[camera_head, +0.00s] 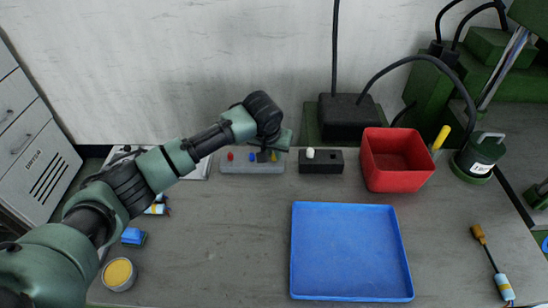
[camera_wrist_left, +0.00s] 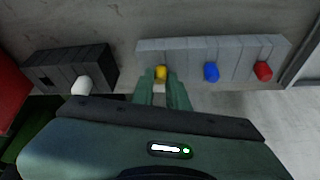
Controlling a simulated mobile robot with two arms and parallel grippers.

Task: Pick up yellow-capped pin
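The yellow-capped pin (camera_wrist_left: 161,72) stands in a grey holder (camera_wrist_left: 188,56), with a blue-capped pin (camera_wrist_left: 211,73) and a red-capped pin (camera_wrist_left: 263,71) beside it. My left gripper (camera_wrist_left: 161,83) is at the yellow cap, one finger close on each side. A narrow gap shows between the fingers; I cannot tell whether they touch the cap. In the head view, the left gripper (camera_head: 266,154) points down at the right end of the grey holder (camera_head: 248,168), partly hiding the yellow-capped pin (camera_head: 274,155). My right gripper is in neither view.
A black holder (camera_head: 330,167) with a white-capped pin (camera_head: 310,153) stands just right of the grey holder. A red bin (camera_head: 398,180) is farther right. An empty blue tray (camera_head: 350,250) lies in front. The table left of the tray is mostly clear.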

